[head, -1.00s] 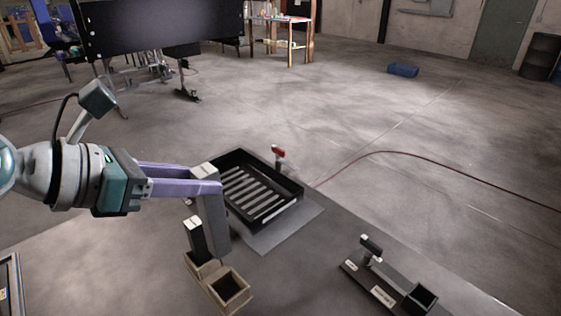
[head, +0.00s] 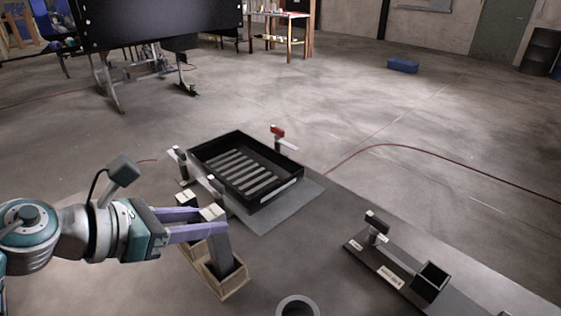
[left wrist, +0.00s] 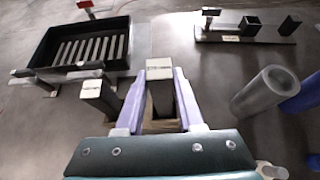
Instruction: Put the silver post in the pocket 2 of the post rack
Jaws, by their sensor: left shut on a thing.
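The silver post (head: 222,248) is a grey square bar with a pale labelled cap. My left gripper (head: 211,234) is shut on it and holds it nearly upright. The post rack (head: 238,285) is a pale wooden holder with two pockets. The lower end of the post appears to be inside the front pocket's mouth; its depth is hidden. A darker post (head: 187,202) stands in the rear pocket. In the left wrist view the held post (left wrist: 160,88) is between my fingers, with the darker post (left wrist: 100,97) to its left. My right gripper is not identifiable.
A black slatted tray (head: 276,202) stands behind the rack, with a red-handled clamp (head: 279,134) beyond it. A black fixture (head: 392,264) lies to the right. A grey hollow cylinder (head: 297,304) shows at the bottom edge.

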